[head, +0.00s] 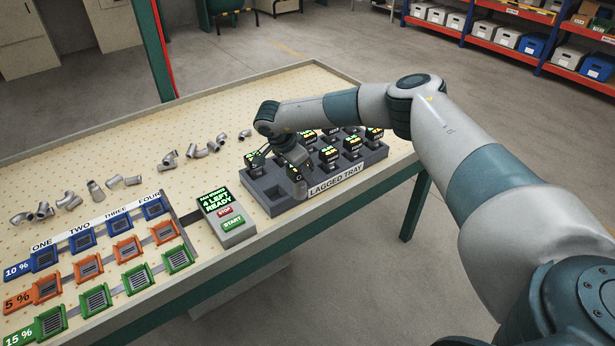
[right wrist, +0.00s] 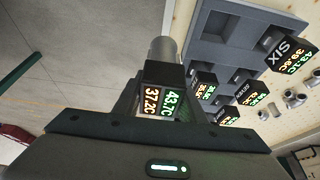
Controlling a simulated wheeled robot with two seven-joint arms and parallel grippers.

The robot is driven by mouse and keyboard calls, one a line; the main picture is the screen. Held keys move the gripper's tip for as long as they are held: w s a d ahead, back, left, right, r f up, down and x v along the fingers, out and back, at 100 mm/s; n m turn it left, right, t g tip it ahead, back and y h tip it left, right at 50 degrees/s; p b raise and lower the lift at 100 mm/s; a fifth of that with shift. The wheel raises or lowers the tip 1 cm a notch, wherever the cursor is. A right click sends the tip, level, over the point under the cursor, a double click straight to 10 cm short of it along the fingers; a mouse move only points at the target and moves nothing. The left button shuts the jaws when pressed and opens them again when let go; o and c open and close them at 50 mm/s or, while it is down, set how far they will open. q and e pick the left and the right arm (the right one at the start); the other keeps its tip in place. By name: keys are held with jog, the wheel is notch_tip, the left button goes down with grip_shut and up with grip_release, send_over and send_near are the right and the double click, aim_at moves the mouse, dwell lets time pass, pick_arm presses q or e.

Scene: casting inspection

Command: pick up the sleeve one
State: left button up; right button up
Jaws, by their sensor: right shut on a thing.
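My right gripper (head: 292,168) is over the front of the dark grey lagged tray (head: 262,211). In the right wrist view the gripper (right wrist: 160,108) is shut on a sleeve (right wrist: 164,73), a black block with a lit display reading 43.7C and 37.2C. A grey metal cylinder (right wrist: 162,49) sticks out beyond it. I cannot read a number name on the held sleeve. Several similar sleeves stand in the tray, one marked SIX (right wrist: 288,50). An empty pocket (head: 275,191) shows left of the gripper. My left gripper is not in view.
A start/stop box (head: 226,219) reading "4 LEFT READY" stands left of the tray. Blue, orange and green holders (head: 122,249) fill the table's left front. Loose metal pipe fittings (head: 195,150) lie behind them. The table (head: 290,87) is clear at the back.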

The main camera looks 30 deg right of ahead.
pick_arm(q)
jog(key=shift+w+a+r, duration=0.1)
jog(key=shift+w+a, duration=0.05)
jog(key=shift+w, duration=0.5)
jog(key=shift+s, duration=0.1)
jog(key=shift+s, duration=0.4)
